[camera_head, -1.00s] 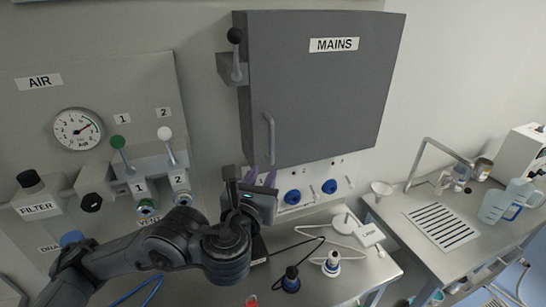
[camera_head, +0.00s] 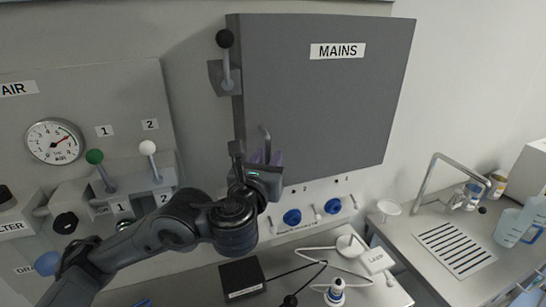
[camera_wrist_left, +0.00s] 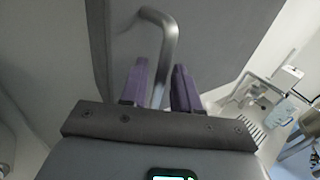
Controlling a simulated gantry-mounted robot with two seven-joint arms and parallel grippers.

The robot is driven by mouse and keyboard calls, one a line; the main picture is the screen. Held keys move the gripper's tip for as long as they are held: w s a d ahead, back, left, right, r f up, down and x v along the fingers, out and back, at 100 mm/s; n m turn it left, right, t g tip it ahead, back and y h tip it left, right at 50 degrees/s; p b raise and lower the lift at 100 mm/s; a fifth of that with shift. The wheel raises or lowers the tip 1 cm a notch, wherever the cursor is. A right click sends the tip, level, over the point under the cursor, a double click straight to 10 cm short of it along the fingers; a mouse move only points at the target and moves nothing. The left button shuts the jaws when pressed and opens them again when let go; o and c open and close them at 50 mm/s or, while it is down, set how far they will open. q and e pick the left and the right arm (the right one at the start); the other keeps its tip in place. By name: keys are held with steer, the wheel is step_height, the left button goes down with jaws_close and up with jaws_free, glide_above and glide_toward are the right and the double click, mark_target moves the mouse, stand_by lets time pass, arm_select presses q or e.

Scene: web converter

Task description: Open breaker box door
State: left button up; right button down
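The breaker box door (camera_head: 325,105) is a dark grey panel labelled MAINS, and it looks closed. Its bar handle (camera_head: 265,140) is at the door's lower left; the handle also shows in the left wrist view (camera_wrist_left: 166,45). My left gripper (camera_head: 266,157) is at the handle's lower part. In the left wrist view its purple fingers (camera_wrist_left: 160,82) stand apart, one on each side of the handle bar, with a visible gap at the right finger. My right gripper is not in view.
A black-knobbed lever (camera_head: 225,65) is on the box's left side. The air panel with a gauge (camera_head: 54,141) and levers is at left. Blue sockets (camera_head: 292,217) are below the box. A sink counter (camera_head: 455,248) stands at right.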

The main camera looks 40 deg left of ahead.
arm_select(q)
steer(key=shift+w+a, duration=0.1)
steer(key=shift+w, duration=0.1)
jaws_close()
stand_by(0.4)
